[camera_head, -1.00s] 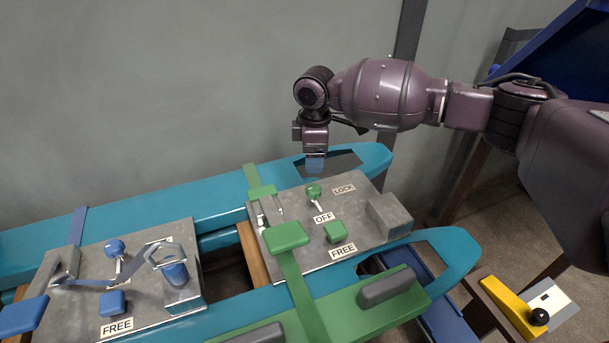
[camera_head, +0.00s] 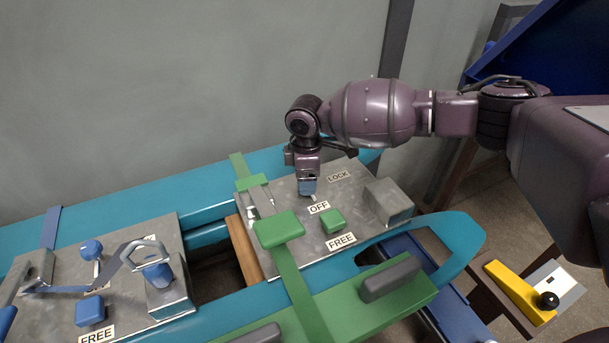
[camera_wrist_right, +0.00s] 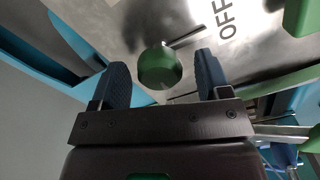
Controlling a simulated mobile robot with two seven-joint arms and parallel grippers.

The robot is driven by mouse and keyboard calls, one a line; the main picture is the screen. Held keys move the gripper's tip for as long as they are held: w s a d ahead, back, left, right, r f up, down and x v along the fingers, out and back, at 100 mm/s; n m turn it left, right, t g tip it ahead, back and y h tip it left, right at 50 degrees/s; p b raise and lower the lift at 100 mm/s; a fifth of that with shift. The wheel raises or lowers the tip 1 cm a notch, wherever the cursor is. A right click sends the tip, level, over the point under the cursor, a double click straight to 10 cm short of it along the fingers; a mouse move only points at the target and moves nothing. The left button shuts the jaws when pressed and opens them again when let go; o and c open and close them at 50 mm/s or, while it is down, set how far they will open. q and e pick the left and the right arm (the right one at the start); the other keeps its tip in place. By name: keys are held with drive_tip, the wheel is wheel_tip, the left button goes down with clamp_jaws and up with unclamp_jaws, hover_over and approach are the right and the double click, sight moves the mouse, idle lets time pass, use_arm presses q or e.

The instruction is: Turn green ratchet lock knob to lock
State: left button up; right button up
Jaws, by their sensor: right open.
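The green ratchet lock knob (camera_wrist_right: 160,66) stands on the right grey metal panel (camera_head: 285,205). In the wrist view its silver pointer (camera_wrist_right: 187,39) points towards the OFF label (camera_head: 319,207). My right gripper (camera_head: 307,189) points down over the knob and hides it in the head view. In the wrist view my right gripper (camera_wrist_right: 162,64) is open, with one dark blue finger on each side of the knob and a visible gap to each. The LOCK label (camera_head: 339,176) lies on the panel's far side, the FREE label (camera_head: 341,241) on its near side.
A green block (camera_head: 333,221) and a grey metal box (camera_head: 389,202) stand close to the right of the gripper. A green strap with a pad (camera_head: 278,229) crosses the panel's left part. A similar panel with a blue knob (camera_head: 91,250) is at the left.

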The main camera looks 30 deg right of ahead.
drive_tip(key=shift+c, duration=0.5)
drive_tip(key=c, duration=0.8)
